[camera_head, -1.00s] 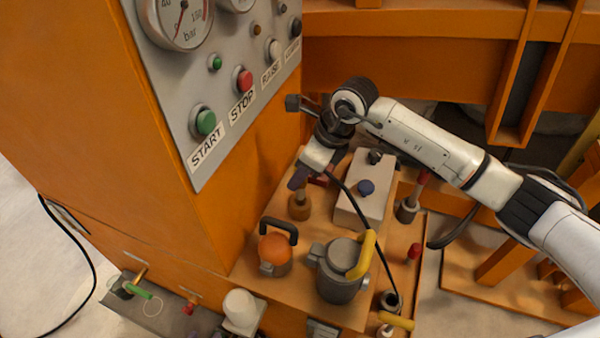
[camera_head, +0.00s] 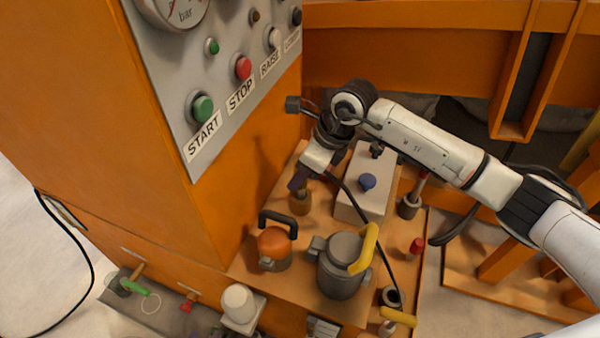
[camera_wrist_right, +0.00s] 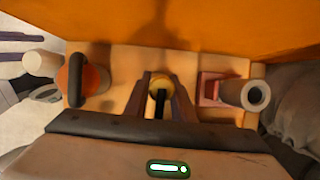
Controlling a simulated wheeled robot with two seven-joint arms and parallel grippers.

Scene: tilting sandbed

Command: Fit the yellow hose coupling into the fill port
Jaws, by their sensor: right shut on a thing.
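In the head view, my right gripper (camera_head: 299,180) points down over the deck near the orange cabinet. Its dark fingers are shut on the yellow hose coupling, whose round end (camera_wrist_right: 160,84) shows between them in the right wrist view. A black hose (camera_head: 372,240) runs from the gripper down to the right. A stubby brown cylinder (camera_head: 299,203) is directly below the fingertips; I cannot tell whether it is part of the coupling or a port. The wrist view shows an open grey round socket (camera_wrist_right: 256,95) beside a red block (camera_wrist_right: 211,89). I cannot identify the fill port surely. My left gripper is not in view.
An orange container (camera_head: 274,246) with a black handle and a grey jug (camera_head: 342,270) with a yellow handle stand in front. A pale box (camera_head: 363,185) with a blue knob is right of the gripper. The cabinet (camera_head: 175,170) walls off the left.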

